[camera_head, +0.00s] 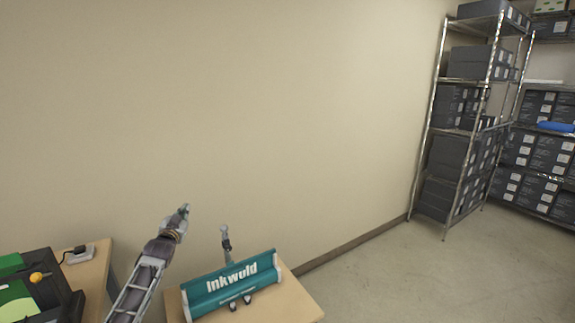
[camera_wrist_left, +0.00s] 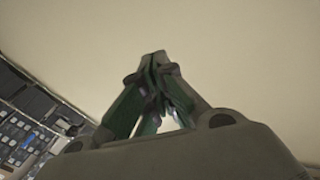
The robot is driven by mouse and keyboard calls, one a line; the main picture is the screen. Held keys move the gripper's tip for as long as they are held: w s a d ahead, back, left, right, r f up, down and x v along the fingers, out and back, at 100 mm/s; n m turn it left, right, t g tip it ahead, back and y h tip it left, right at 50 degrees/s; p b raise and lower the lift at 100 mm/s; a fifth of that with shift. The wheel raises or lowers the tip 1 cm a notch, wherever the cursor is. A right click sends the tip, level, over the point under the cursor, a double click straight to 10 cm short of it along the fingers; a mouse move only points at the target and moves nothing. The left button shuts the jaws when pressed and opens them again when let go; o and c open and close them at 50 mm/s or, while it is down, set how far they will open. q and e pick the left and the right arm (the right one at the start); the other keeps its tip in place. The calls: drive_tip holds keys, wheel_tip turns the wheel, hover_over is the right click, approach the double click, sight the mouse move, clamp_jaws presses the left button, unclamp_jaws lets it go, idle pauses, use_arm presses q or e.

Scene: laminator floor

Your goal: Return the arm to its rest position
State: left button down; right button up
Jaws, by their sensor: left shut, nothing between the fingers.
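My left gripper (camera_head: 183,211) is raised in front of the bare wall, at the end of my arm coming up from the lower left. It stands up and to the left of the teal Inkwuld machine (camera_head: 232,283), apart from it in the picture. In the left wrist view the left gripper (camera_wrist_left: 155,56) has its fingertips together, with nothing between them and plain wall beyond. I make out no right gripper in either view.
The teal machine sits on a wooden table (camera_head: 290,304); a small dark upright piece (camera_head: 227,243) shows behind it. A black-and-green machine (camera_head: 62,276) stands at the lower left. Wire shelves (camera_head: 462,132) with dark boxes stand at the right. The floor (camera_head: 430,275) before them is clear.

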use_arm(q)
drive_tip(key=s+f+g+b, duration=0.1)
drive_tip(key=s+f+g, duration=0.2)
drive_tip(key=s+f, duration=0.5)
drive_tip(key=s+d+f+g+b, duration=0.1)
drive_tip(key=s+f, duration=0.8)
drive_tip(key=f, duration=1.9)
drive_tip(key=s+d+f+g+b, duration=0.1)
drive_tip(key=s+f+g, duration=0.3)
drive_tip(key=f, duration=1.4)
drive_tip(key=shift+s+d+f+n+g+b, duration=0.1)
drive_tip(key=shift+s+n+g+b, duration=0.1)
drive_tip(key=shift+s, duration=1)
drive_tip(key=shift+s+d+f+n+g+b, duration=0.1)
drive_tip(key=shift+s+g, duration=0.1)
drive_tip(key=shift+s, duration=0.95)
drive_tip(key=s+d+f+g+b, duration=0.1)
drive_tip(key=s+f+g, duration=0.1)
drive_tip(key=s+f, duration=0.85)
drive_tip(key=s+d+f+g+b, duration=0.1)
drive_tip(key=s+f+g, duration=0.1)
drive_tip(key=s+f, duration=0.8)
drive_tip(key=s+d+f+g, duration=0.1)
drive_tip(key=s+f+g, duration=0.1)
drive_tip(key=s, duration=1.2)
drive_tip(key=s+d+f+g+b, duration=0.1)
drive_tip(key=s+f+g, duration=0.1)
drive_tip(key=s, duration=1.2)
drive_tip(key=shift+f, duration=0.6)
drive_tip(key=shift+s, duration=0.15)
